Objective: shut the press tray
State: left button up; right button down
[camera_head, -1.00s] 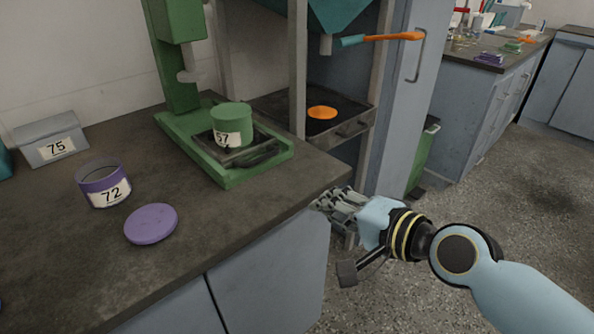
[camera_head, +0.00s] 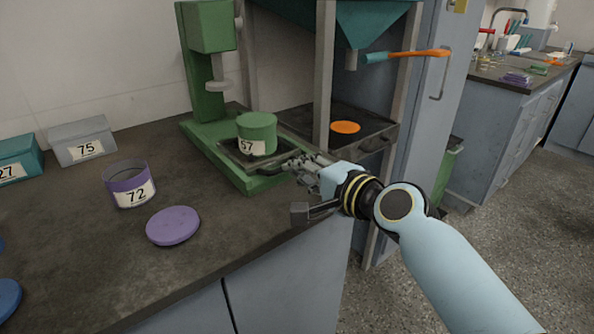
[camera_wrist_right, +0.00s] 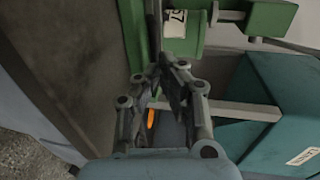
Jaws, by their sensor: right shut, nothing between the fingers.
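The green press (camera_head: 207,75) stands on the counter against the wall. Its dark press tray (camera_head: 233,151) sits on the green base, out in front of the ram (camera_head: 218,86). A green tin labelled 57 (camera_head: 257,134) stands upright on the tray. My right gripper (camera_head: 297,164) is shut and empty, at the front end of the tray by its dark handle; I cannot tell if it touches. The right wrist view shows the shut fingers (camera_wrist_right: 168,68) beside the green base, with part of the tin's label (camera_wrist_right: 176,23) beyond. My left gripper is out of view.
A purple tin labelled 72 (camera_head: 129,186) and a purple lid (camera_head: 173,226) sit on the counter (camera_head: 90,255). A grey box labelled 75 (camera_head: 82,141) is behind. A metal frame post (camera_head: 324,75) and a black tray with an orange disc (camera_head: 345,127) stand right of the press.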

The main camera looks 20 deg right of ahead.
jog(key=shift+w+a+f, duration=0.1)
jog(key=shift+w+a, duration=0.1)
jog(key=shift+w, duration=0.3)
